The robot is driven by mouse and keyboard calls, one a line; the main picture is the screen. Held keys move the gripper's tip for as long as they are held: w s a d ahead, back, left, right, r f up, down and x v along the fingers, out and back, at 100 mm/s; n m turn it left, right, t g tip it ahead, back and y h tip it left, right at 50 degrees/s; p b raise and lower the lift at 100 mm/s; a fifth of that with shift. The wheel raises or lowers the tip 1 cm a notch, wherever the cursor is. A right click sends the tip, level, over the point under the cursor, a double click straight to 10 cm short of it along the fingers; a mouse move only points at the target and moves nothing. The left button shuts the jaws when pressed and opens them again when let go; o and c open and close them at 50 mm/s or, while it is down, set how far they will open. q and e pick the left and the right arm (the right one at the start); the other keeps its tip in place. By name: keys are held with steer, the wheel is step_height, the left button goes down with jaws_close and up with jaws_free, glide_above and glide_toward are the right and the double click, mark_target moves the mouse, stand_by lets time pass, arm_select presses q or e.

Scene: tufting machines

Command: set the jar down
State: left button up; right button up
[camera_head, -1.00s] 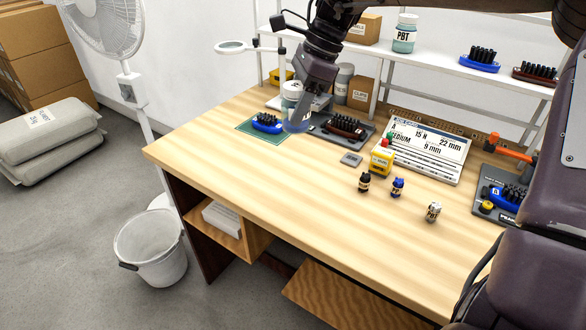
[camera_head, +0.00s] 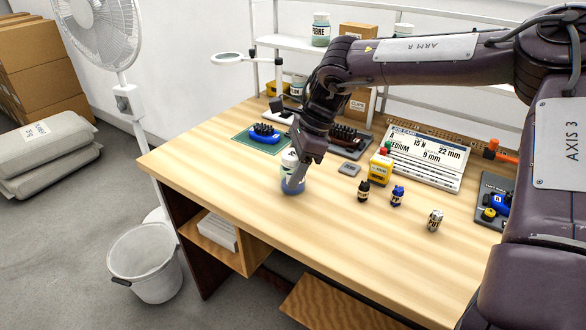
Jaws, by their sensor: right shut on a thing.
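The jar (camera_head: 287,170) has a pale lid and a blue-grey lower part. It looks upright over the bare left-middle part of the wooden table (camera_head: 225,180). My right gripper (camera_head: 296,184) reaches down from the upper right and is shut on the jar, its fingers covering part of the jar's right side. The jar's base is at or just above the tabletop; I cannot tell whether it touches. My left gripper is not in view.
A blue brush (camera_head: 264,134) on a green mat lies behind the jar. The table's front left is clear.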

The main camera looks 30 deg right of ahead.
steer(key=shift+a, duration=0.1)
steer(key=o, duration=1.1)
steer(key=shift+f, duration=0.1)
steer(key=shift+c, duration=0.2)
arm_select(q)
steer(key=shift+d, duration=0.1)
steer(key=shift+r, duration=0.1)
arm_select(e)
steer(key=shift+r, duration=0.35)
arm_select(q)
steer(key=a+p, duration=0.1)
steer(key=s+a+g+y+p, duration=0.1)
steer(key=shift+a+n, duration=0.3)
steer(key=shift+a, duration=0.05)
arm_select(e)
steer(key=v, duration=1.1)
steer(key=shift+d+r, duration=0.25)
steer(key=shift+r, duration=0.1)
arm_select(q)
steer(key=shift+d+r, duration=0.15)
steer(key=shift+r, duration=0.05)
